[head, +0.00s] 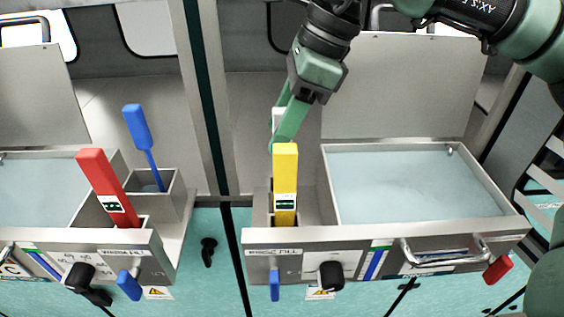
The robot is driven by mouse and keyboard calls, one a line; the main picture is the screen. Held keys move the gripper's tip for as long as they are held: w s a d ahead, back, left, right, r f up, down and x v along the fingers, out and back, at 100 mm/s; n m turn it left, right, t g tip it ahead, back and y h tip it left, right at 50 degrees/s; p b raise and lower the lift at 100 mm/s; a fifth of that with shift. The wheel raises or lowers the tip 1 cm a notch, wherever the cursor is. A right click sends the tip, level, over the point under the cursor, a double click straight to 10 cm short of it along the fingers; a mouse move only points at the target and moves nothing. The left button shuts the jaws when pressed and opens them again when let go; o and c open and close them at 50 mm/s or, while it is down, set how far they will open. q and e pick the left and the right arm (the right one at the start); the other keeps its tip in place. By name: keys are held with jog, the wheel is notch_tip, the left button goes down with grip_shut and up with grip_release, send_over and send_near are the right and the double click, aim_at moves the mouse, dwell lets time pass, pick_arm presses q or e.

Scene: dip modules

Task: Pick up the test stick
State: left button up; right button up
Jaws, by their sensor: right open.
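My right gripper (281,132) reaches down from the top and is open, its green fingers just behind the top of a yellow stick (285,178). A white piece (278,116) shows beside the fingers; the yellow stick hides its lower part. The yellow stick stands upright in the right module's narrow slot and bears a small green display. In the left module, a red stick (106,185) with a similar display leans in its slot. A blue-handled stick (137,128) leans in a small bin there. I cannot tell which one is the test stick. My left gripper is out of view.
The right module has a wide liquid-filled basin (410,185) with a raised lid (400,90) behind it. A dark post gap (208,100) separates the modules. Knobs, a metal handle (445,250) and a red grip (497,270) stick out in front.

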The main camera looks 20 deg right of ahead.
jog(key=shift+p+x, duration=0.3)
jog(key=shift+x, duration=1.25)
jog(key=shift+d, duration=0.1)
grip_shut()
